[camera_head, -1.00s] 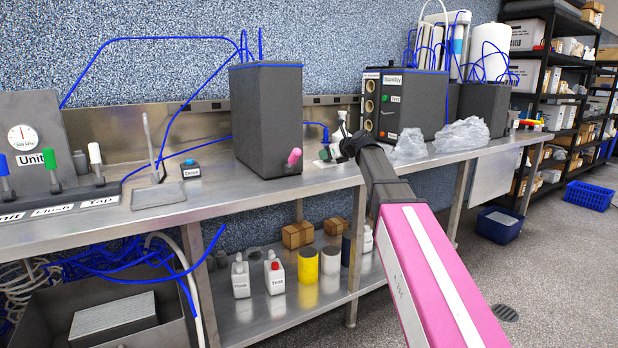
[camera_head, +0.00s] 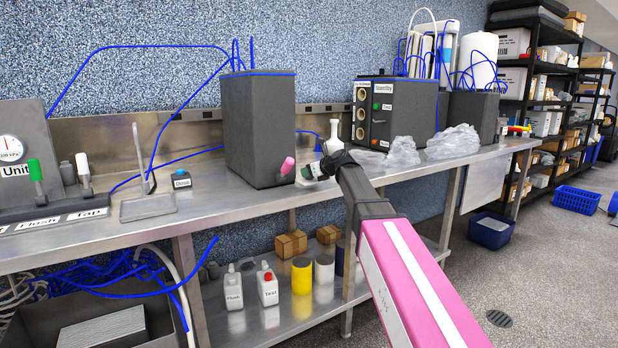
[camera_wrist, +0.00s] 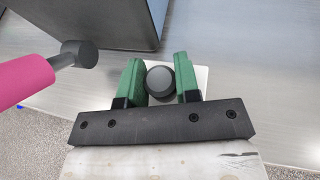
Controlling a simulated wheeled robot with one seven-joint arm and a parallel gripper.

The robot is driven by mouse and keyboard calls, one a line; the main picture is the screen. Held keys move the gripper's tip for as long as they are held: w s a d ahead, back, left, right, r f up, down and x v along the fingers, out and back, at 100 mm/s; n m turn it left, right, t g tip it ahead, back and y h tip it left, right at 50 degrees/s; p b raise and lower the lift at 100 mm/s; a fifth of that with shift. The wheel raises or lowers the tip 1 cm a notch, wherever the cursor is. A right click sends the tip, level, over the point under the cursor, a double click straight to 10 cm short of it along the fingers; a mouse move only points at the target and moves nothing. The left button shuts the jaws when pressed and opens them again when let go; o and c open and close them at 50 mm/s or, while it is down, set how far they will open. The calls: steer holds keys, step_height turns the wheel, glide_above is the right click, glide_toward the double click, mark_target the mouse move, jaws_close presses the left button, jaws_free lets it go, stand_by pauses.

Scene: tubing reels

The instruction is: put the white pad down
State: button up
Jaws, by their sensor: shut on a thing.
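The white pad (camera_wrist: 203,77) is a flat pale plate with a round dark knob (camera_wrist: 160,81) on it. In the wrist view my gripper (camera_wrist: 160,78) has its two green fingers shut on the knob, one at each side. The fingers and knob hide part of the pad. In the head view my gripper (camera_head: 318,169) is over the front part of the steel bench (camera_head: 240,205), just right of the dark box. Only a small pale piece of the pad (camera_head: 306,173) shows there. I cannot tell whether the pad touches the bench.
A tall dark box (camera_head: 258,125) with a pink-ended handle (camera_head: 287,166) stands close to the left of my gripper. A white flask (camera_head: 334,137) stands behind it. A labelled dark cabinet (camera_head: 403,112) and crumpled clear plastic (camera_head: 402,153) are to the right.

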steer(key=shift+f, duration=0.9)
steer(key=o, duration=0.9)
